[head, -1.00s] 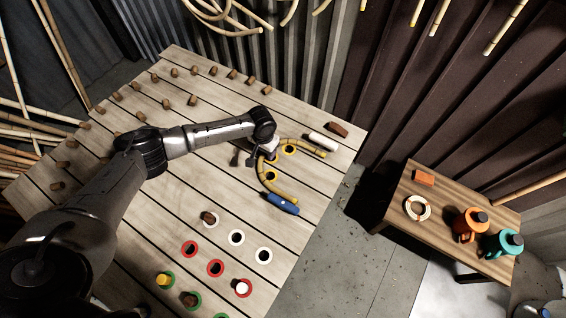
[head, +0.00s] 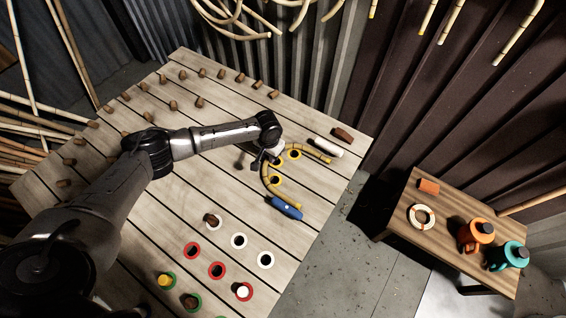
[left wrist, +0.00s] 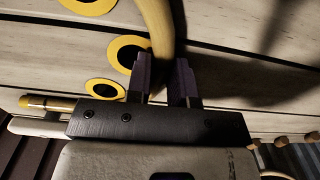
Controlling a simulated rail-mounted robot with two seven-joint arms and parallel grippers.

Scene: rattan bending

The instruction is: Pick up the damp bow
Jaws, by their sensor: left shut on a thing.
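The bow (head: 264,178) is a yellow-tan rattan piece bent in a curve, on the slatted table around the yellow-ringed holes. One end points right towards a white block, the other down towards a blue tool. My left gripper (head: 270,160) is at the bend of the bow. In the left wrist view, the bow (left wrist: 158,25) passes between the two dark fingers of my left gripper (left wrist: 163,80), which are shut on it. Whether the bow touches the table cannot be told. My right gripper is not in view.
Yellow-ringed holes (head: 277,181) lie inside the curve. The blue tool (head: 287,208) and white block (head: 326,147) lie close by. Several wooden pegs stand at the back; white, red and green rings lie in front. A small side table (head: 447,233) stands right.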

